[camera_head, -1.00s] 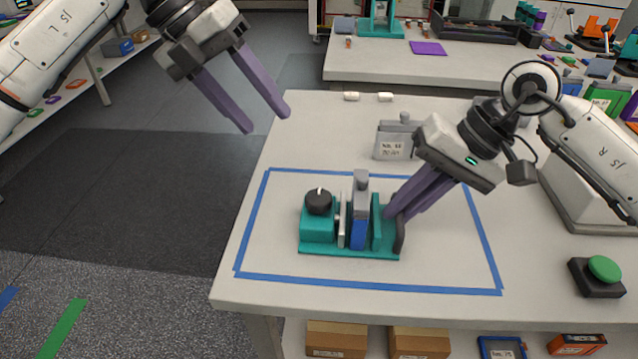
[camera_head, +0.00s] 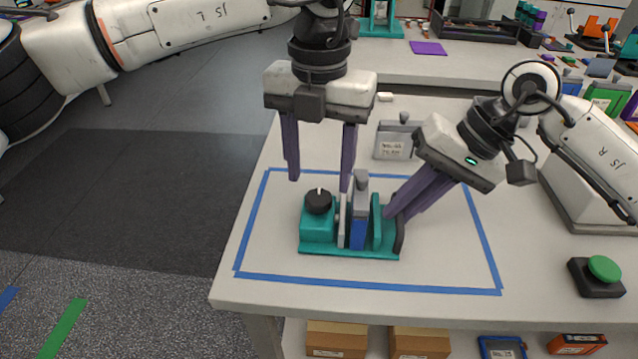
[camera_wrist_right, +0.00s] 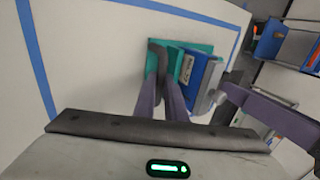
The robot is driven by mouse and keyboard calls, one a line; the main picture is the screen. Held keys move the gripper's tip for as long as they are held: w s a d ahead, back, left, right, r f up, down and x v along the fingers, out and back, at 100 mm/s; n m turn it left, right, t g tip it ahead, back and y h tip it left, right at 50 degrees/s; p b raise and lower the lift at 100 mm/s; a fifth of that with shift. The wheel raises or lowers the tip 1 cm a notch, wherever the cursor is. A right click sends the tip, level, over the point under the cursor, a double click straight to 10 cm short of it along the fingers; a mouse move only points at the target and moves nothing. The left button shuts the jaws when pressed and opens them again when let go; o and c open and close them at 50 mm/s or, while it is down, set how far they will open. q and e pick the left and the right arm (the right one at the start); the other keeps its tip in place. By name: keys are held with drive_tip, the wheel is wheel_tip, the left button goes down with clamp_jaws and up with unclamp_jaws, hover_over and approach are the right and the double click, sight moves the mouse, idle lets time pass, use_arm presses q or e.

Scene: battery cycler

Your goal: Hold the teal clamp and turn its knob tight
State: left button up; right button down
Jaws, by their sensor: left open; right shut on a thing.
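The teal clamp (camera_head: 318,231) stands upright on the table inside the blue tape outline. Its black knob (camera_head: 318,201) with a white mark is on the left end. A blue and grey block (camera_head: 359,230) sits between its jaws. My right gripper (camera_head: 394,214) is shut on the clamp's dark handle (camera_head: 400,236) at the right end; the handle also shows in the right wrist view (camera_wrist_right: 157,58). My left gripper (camera_head: 319,184) is open and empty, fingers pointing down, above and behind the knob. One left finger shows at the right of the right wrist view.
A grey labelled box (camera_head: 392,140) stands behind the clamp. A green button (camera_head: 604,268) on a black base is at the right front. Blue tape (camera_head: 370,285) marks the area. Bare table surrounds the clamp at the front and left.

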sight(319, 195)
use_arm(q)
drive_tip(key=shift+f, duration=1.9)
drive_tip(key=c, duration=1.1)
